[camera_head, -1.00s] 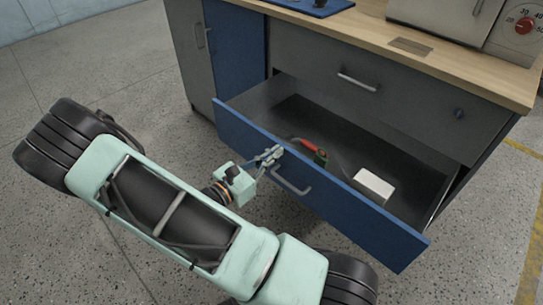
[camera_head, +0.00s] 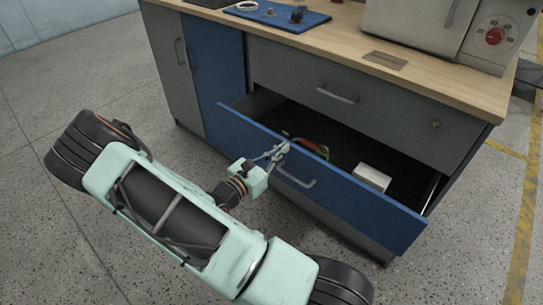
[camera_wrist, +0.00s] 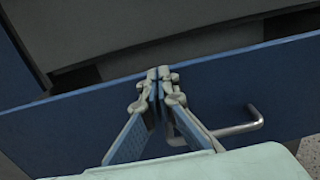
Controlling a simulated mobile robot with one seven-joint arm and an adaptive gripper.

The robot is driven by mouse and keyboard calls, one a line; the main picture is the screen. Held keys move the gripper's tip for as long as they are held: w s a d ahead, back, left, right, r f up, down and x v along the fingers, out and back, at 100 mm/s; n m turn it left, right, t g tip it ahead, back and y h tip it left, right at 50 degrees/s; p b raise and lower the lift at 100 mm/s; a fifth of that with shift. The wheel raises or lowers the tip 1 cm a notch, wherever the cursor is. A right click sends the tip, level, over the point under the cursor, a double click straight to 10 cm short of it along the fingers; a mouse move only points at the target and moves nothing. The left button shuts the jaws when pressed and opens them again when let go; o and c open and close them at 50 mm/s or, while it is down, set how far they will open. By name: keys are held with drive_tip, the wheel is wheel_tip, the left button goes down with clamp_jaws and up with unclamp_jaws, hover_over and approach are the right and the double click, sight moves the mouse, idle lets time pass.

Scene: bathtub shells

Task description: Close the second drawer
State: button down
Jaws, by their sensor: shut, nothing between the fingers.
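The second drawer (camera_head: 345,195) has a blue front and sits below a closed grey top drawer (camera_head: 345,95). It is partly open, and its front stands out from the cabinet. My gripper (camera_head: 283,148) is shut with nothing in it, at the drawer front's upper edge, just left of the drawer handle (camera_head: 297,182). In the wrist view my gripper's fingertips (camera_wrist: 158,75) meet at the top edge of the blue drawer front (camera_wrist: 60,125). The handle (camera_wrist: 245,125) lies to their right, not held. Exact contact with the front is hard to tell.
A red-handled tool (camera_head: 310,145) and a white box (camera_head: 371,177) lie inside the drawer. The wooden worktop (camera_head: 440,80) carries a blue mat (camera_head: 300,22) and a machine with a red dial (camera_head: 494,37). The floor (camera_head: 60,235) around the cabinet is clear.

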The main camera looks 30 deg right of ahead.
drive_tip(key=p+x, duration=0.1)
drive_tip(key=x, duration=1.7)
drive_tip(key=shift+d, duration=0.25)
drive_tip(key=shift+w+r, duration=0.1)
